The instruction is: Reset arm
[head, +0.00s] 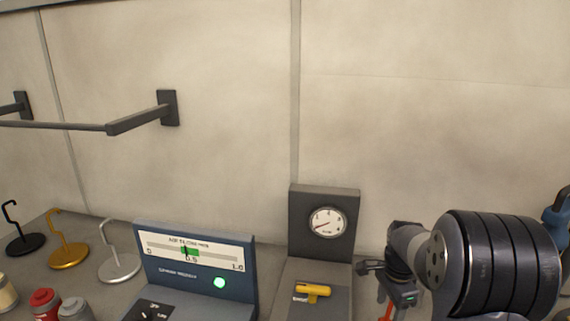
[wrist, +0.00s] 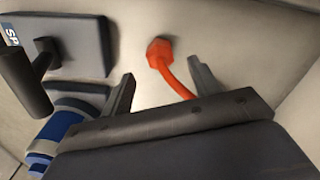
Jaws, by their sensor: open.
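My gripper (wrist: 163,75) is open in the wrist view, with its two dark fingers apart and nothing held between them. An orange-red piece with a hexagonal head and a curved stem (wrist: 160,52) shows between and beyond the fingers; I cannot tell how far off it is. In the head view my arm reaches in from the right, and the gripper (head: 370,268) is small and partly hidden near the gauge unit's right side.
A grey unit with a round gauge (head: 327,222) and yellow handle (head: 312,290) stands left of my arm. A blue meter box (head: 195,270) has a green light. Several hooked stands (head: 68,252) are at left. A wall rail (head: 140,119) juts out. The wrist view shows a blue cylinder (wrist: 68,125).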

